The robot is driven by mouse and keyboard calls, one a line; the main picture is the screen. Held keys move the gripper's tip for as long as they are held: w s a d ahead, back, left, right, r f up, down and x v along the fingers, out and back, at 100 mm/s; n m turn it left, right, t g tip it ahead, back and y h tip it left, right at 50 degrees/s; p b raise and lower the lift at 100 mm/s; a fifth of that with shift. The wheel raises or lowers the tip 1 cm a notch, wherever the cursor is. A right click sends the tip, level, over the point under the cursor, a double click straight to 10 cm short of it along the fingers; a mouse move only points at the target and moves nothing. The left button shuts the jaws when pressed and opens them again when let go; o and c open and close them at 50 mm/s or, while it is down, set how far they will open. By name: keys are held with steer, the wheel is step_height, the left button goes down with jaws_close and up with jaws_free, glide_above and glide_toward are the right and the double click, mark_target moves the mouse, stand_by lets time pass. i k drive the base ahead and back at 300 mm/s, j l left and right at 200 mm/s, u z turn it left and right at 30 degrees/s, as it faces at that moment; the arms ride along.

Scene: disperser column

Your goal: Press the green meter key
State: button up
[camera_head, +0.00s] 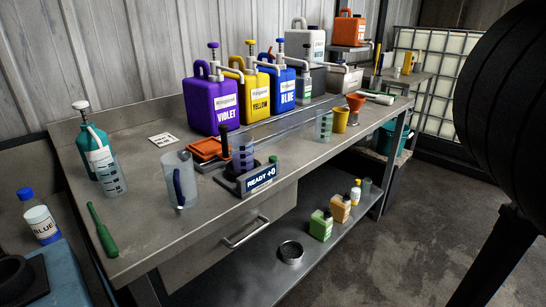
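The meter (262,179) stands on the workbench near its front edge, with a dark display reading "READY +0". A small green key (273,159) sits at the top right of the display. It looks raised, but it is too small to tell more. A clear graduated cup (243,153) with dark markings stands on the dark base just behind the display. My gripper is not in view, and nothing touches the key.
Violet (211,105), yellow (251,94) and blue (283,88) pump jugs stand behind the meter. A clear pitcher (180,180) stands left of it, and an orange tray (207,149) behind left. A large black shape blocks the right side. The space before the bench is open floor.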

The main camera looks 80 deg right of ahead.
mark_target(272, 159)
steer(key=k+l+u, duration=0.15)
steer(key=l, duration=0.4)
steer(key=k+l+u, duration=0.2)
steer(key=k+l, duration=0.15)
steer(key=l, duration=0.15)
steer(key=k+l+u, duration=0.15)
steer(key=k+l, duration=0.15)
steer(key=l, duration=0.2)
steer(key=k+l+u, duration=0.15)
steer(key=k+l, duration=0.2)
steer(key=l, duration=0.1)
